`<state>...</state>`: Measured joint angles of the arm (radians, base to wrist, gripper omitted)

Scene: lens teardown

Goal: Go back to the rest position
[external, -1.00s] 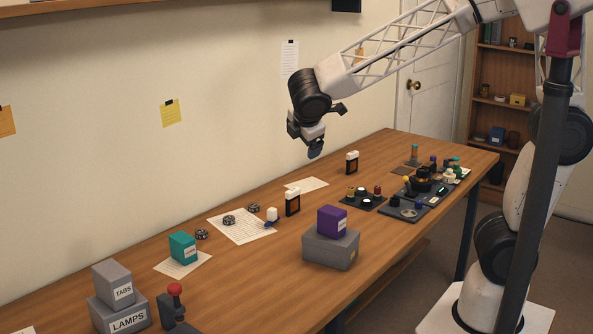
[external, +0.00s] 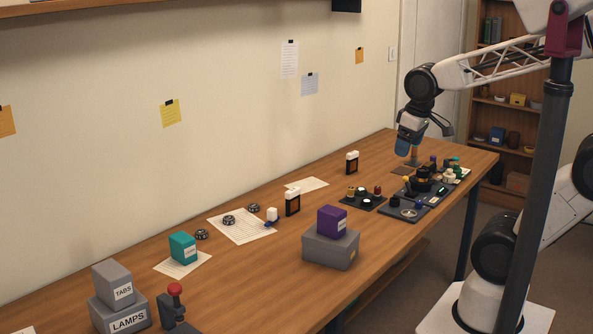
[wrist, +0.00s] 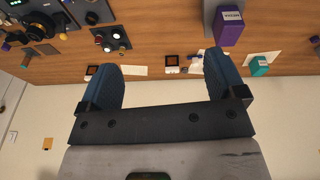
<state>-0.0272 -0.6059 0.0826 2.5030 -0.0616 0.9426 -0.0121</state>
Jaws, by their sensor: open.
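My gripper (external: 402,146) is in the air above the far right part of the wooden table (external: 262,255) in the external view. In the wrist view its two blue fingers (wrist: 165,75) stand wide apart with nothing between them. The dark trays of small parts (external: 425,195) lie below and to the right of it in the external view. They show at the upper left of the wrist view (wrist: 108,37).
A purple box (external: 332,221) sits on a grey box (external: 330,249) near the front edge. A teal box (external: 183,247), papers and small black-and-white items stand along the back. Grey labelled boxes (external: 119,313) are at the near left. The wall (external: 230,80) runs behind the table.

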